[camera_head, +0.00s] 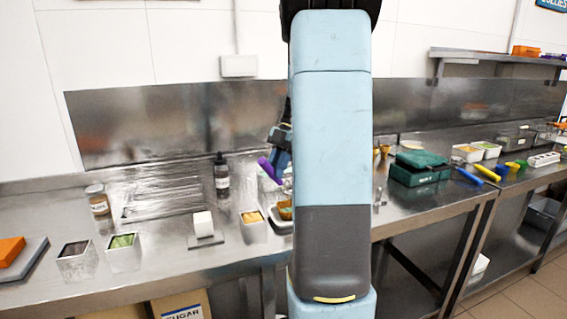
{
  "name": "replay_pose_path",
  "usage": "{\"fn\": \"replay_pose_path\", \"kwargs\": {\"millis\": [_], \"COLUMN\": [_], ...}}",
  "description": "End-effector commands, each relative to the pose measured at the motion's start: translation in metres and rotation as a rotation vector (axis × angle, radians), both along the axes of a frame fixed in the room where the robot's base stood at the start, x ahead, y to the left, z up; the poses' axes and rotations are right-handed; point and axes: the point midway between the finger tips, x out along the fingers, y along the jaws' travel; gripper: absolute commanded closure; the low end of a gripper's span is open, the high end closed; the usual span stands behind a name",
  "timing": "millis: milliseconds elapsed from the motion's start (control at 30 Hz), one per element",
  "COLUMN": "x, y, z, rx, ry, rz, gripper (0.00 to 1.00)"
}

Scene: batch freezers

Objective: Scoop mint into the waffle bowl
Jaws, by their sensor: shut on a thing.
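My gripper (279,157) is left of my blue arm, above the counter, and is shut on a purple-handled scoop (267,168). The handle tilts down to the right; the scoop's far end is unclear beside my arm. A brown bowl (286,211), which looks like the waffle bowl, sits below the gripper on a pale tray (275,222), partly hidden by my arm. A metal tub with green contents (122,241), likely the mint, stands at the left front of the counter. I cannot tell whether the scoop holds anything.
A dark-filled tub (77,261), a white block on a plate (203,226) and a yellow-filled tub (252,226) line the counter's front. A jar (98,200) and dark bottle (221,176) stand behind. A green box (419,170) is right of my arm.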

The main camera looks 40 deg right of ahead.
Motion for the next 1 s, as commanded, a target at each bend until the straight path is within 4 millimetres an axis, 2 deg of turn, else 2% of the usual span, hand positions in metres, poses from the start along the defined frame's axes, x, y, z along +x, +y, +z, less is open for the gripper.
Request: {"fn": "replay_pose_path", "kwargs": {"millis": [533,1000], "x": [-0.009,-0.013], "y": [0.043,0.06], "z": [-0.032,-0.067], "rx": [-0.422,-0.734], "ry": [-0.099,-0.165], "rz": [0.006,0.006], "gripper": [1.0,1.0]}}
